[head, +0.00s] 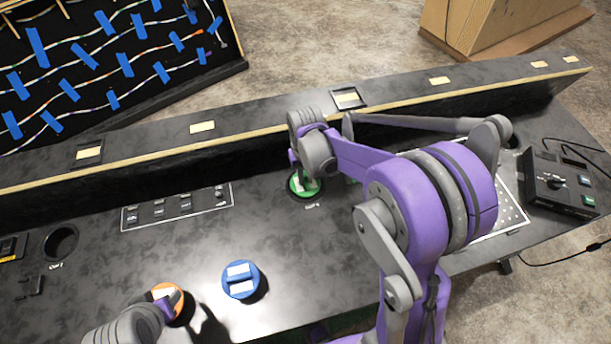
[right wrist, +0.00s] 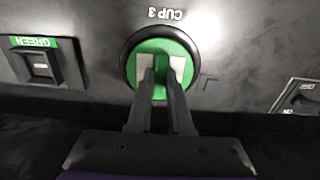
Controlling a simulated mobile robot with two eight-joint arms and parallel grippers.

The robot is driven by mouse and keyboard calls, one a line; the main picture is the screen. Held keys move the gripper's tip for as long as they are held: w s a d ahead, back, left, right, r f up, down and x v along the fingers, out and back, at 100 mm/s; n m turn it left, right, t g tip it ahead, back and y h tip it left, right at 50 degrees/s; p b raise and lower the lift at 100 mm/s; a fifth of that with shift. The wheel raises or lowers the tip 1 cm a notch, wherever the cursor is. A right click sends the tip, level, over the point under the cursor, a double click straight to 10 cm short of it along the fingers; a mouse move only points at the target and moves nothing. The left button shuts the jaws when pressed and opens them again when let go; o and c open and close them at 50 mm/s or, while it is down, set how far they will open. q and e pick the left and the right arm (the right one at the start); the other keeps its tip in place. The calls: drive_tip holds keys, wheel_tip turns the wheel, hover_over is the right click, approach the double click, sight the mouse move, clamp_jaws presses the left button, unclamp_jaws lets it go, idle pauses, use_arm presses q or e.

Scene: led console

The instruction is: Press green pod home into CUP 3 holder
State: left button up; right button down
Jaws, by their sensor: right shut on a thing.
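The green pod (right wrist: 162,50) sits in the round black CUP 3 holder (right wrist: 123,66), with the holder's dark rim showing around it. My right gripper (right wrist: 162,66) is shut on the green pod's raised grip. How deep the pod sits is hard to tell. In the head view the green pod (head: 296,184) is partly covered by my right gripper (head: 306,172). My left gripper (head: 168,305) is at the lower left beside an orange pod (head: 163,289); its fingers are not clear enough to read.
A blue pod (head: 240,281) stands on the black console top. An empty round holder (head: 60,243) is at the left. A label panel (head: 178,207) lies left of the cup, and a raised ledge (head: 230,125) runs behind it. A switch box (head: 560,182) is at the right.

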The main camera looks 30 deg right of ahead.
sight(306, 180)
drive_tip(key=c, duration=0.8)
unclamp_jaws()
drive_tip(key=shift+o, duration=0.2)
use_arm(q)
drive_tip(key=shift+w+r+p, duration=0.1)
drive_tip(key=shift+r+p, duration=0.4)
drive_tip(key=shift+r, duration=0.05)
use_arm(e)
wheel_tip(306, 180, up, 11)
use_arm(q)
drive_tip(key=shift+w+r+p, duration=0.2)
drive_tip(key=shift+r+p, duration=0.45)
drive_tip(key=shift+r, duration=0.15)
drive_tip(key=shift+w+r+p, duration=0.2)
drive_tip(key=shift+r+p, duration=0.35)
drive_tip(key=shift+r, duration=0.15)
use_arm(e)
drive_tip(key=s+a+r+n+t, duration=0.1)
drive_tip(key=s+a+t, duration=0.4)
drive_tip(key=s, duration=1)
drive_tip(key=shift+s+a+n, duration=0.25)
drive_tip(key=shift+a+n, duration=0.55)
drive_tip(key=shift+a, duration=0.1)
